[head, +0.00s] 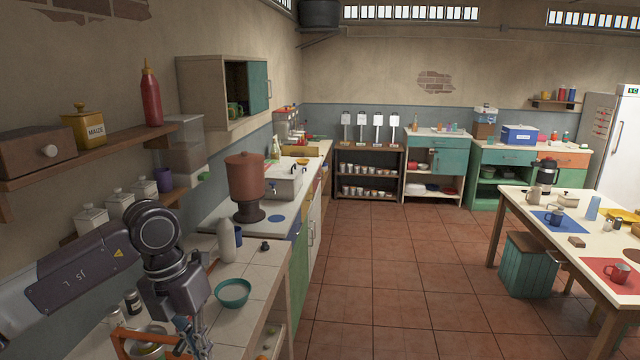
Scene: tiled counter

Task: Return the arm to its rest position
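My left arm reaches in from the left over the tiled counter (262,268). My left gripper (195,343) points down at the bottom edge of the head view, beside an orange-handled container (122,338). Its fingertips are partly cut off, and I cannot tell whether they are open or touching anything. My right arm and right gripper are not in view.
A teal bowl (233,292), a white bottle (226,241) and small jars (133,302) stand near the arm. A wooden shelf (100,153) and a brown dispenser (245,182) stand close by. The tiled floor (400,270) is open; a table (570,240) stands right.

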